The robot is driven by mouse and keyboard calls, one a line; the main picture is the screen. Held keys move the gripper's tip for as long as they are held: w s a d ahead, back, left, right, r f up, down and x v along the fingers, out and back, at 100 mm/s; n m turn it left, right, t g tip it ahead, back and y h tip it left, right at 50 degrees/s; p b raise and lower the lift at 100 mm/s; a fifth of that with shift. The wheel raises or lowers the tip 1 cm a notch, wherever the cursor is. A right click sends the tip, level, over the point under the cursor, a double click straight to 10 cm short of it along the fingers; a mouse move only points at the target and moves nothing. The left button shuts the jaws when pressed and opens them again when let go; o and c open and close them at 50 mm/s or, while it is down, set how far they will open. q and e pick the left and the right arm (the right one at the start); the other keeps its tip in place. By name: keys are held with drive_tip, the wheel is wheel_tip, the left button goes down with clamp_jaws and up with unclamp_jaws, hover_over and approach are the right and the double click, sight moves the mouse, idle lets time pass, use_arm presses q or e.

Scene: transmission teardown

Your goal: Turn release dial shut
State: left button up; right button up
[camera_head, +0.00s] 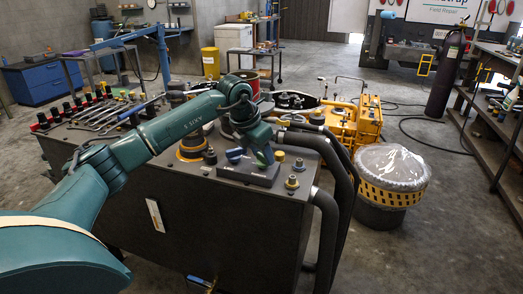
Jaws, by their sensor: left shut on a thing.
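My left arm reaches in from the left, and my left gripper (250,156) points down at a dark flat panel (262,178) on the top of the big dark grey cabinet (235,215). Its fingers are closed on a small part on this panel, which I take to be the release dial. The fingers hide most of the dial, so I cannot tell its turn angle. My right gripper is out of view.
Small brass-coloured fittings (292,182) stand right of the panel. Thick black hoses (326,225) curve down the cabinet's right side. Wrenches (105,116) lie at the left. A yellow machine (357,125) and a plastic-covered drum (391,172) stand to the right.

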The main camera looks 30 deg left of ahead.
use_arm(q)
drive_tip(key=m+h+p, duration=0.1)
drive_tip(key=m, duration=0.1)
drive_tip(key=shift+a+r+m, duration=0.1)
drive_tip(key=shift+m, duration=0.3)
drive_tip(key=shift+m+g+h+p, duration=0.3)
drive_tip(key=shift+m+h, duration=0.1)
drive_tip(key=shift+m, duration=0.4)
drive_tip(key=m+g+h+p, duration=0.1)
drive_tip(key=m, duration=0.3)
drive_tip(key=shift+w+a, duration=0.1)
drive_tip(key=shift+w, duration=0.1)
drive_tip(key=shift+m+g, duration=0.7)
drive_tip(key=shift+m, duration=1)
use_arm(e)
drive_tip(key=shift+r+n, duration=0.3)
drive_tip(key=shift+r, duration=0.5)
use_arm(q)
drive_tip(key=o, duration=1)
drive_tip(key=v, duration=1.3)
drive_tip(key=shift+w+a, duration=0.1)
drive_tip(key=shift+a, duration=0.2)
